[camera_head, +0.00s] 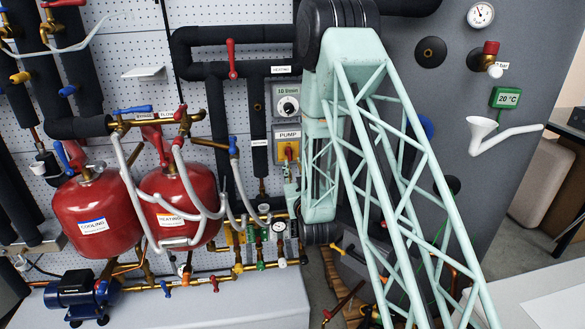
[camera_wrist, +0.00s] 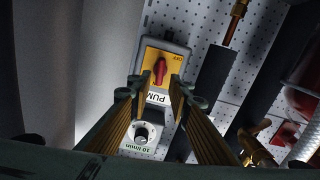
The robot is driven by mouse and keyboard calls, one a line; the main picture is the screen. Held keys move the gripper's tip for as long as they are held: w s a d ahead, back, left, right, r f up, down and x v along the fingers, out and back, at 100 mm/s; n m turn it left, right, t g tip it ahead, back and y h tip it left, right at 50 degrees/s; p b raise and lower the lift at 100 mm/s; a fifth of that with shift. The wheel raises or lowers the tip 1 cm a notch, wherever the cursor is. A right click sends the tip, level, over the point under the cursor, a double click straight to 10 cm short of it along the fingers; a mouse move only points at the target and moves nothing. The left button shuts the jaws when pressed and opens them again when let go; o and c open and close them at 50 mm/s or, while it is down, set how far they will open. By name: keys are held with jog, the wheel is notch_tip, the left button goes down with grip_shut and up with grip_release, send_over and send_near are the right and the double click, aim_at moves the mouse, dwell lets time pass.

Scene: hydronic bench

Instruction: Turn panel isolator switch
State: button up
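The panel isolator switch is a yellow plate with a red knob (camera_head: 289,151) on a grey box, under a "PUMP" label (camera_head: 287,135). In the wrist view the red knob (camera_wrist: 160,70) appears inverted, upright in the picture, with "OFF" lettering near its upper right. My gripper (camera_wrist: 157,90) is open, its two fingers apart on either side of the "PUM" lettering. The knob shows just beyond the fingertips, roughly centred between them. I see no contact. In the head view my arm comes down on the right and the gripper is partly hidden near the switch.
A "10 l/min" dial (camera_head: 287,106) sits directly above the switch. Two red tanks (camera_head: 92,213) (camera_head: 178,200) with hoses stand to the left. Pipes, valves and small gauges (camera_head: 279,228) lie below. A grey panel (camera_head: 460,90) with a white funnel (camera_head: 483,132) fills the right.

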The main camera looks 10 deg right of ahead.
aim_at(290, 155)
jog(key=shift+w, duration=0.15)
jog(key=shift+w+r+p, duration=0.1)
jog(key=shift+w+p, duration=1.65)
jog(key=shift+w, duration=0.75)
jog(key=shift+w+d+f+b, duration=0.1)
jog(key=shift+w+f+b, duration=0.1)
jog(key=shift+w+b, duration=0.25)
jog(key=shift+w+r+b, duration=0.1)
jog(key=shift+w+b, duration=0.55)
jog(key=shift+w, duration=0.25)
jog(key=c, duration=0.5)
